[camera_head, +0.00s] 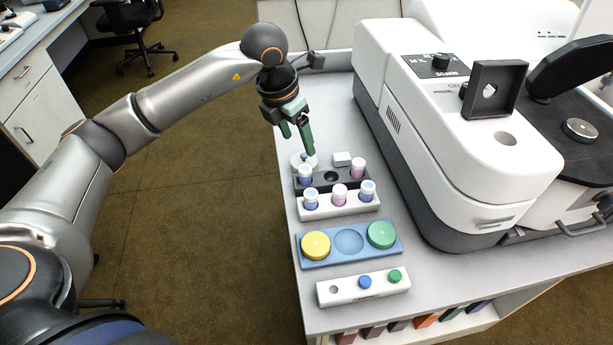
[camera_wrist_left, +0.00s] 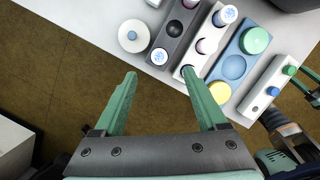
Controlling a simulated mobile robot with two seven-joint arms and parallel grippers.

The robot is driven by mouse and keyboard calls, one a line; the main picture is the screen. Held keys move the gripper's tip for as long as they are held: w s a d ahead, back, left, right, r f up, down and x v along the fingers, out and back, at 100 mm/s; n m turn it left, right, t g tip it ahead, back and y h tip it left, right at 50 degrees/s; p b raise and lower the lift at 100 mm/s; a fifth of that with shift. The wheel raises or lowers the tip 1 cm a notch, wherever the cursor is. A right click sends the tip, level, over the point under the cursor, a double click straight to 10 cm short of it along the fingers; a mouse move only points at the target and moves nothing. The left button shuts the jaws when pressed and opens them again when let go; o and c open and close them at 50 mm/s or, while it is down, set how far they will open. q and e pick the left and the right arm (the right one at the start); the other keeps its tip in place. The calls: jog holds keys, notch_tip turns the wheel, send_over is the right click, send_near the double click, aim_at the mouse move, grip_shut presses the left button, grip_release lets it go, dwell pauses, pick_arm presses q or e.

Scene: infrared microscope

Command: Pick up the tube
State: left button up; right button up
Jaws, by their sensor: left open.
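Several capped tubes stand upright in two racks. The dark rack (camera_head: 331,180) holds a blue tube (camera_head: 305,174) at its left end and a pink tube (camera_head: 357,168) at its right, with an empty hole between. The white rack (camera_head: 341,208) in front holds a blue tube (camera_head: 311,198), a pink tube (camera_head: 340,194) and another blue tube (camera_head: 367,191). My left gripper (camera_head: 299,142) is open and empty, above and behind the racks at the bench's left edge. In the wrist view the dark rack's blue tube (camera_wrist_left: 159,56) lies just beyond the fingertips (camera_wrist_left: 160,76). Part of my right gripper (camera_wrist_left: 309,85) shows at the right edge.
A white round piece (camera_wrist_left: 134,36) stands by the dark rack. A blue tray (camera_head: 349,258) with yellow and green discs and a white block (camera_head: 340,295) with blue and green caps are in front. The microscope (camera_head: 440,130) blocks the right side.

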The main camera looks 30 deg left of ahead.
pick_arm(q)
send_over(305, 168)
jog(key=s, duration=0.1)
jog(key=f, duration=0.4)
jog(key=shift+s+f, duration=0.2)
jog(key=shift+f, duration=0.15)
jog(key=shift+a+x, duration=0.1)
jog(key=shift+x, duration=1.25)
jog(key=shift+a+x, duration=0.15)
jog(key=shift+x, duration=1.2)
jog(key=shift+s, duration=0.15)
grip_shut()
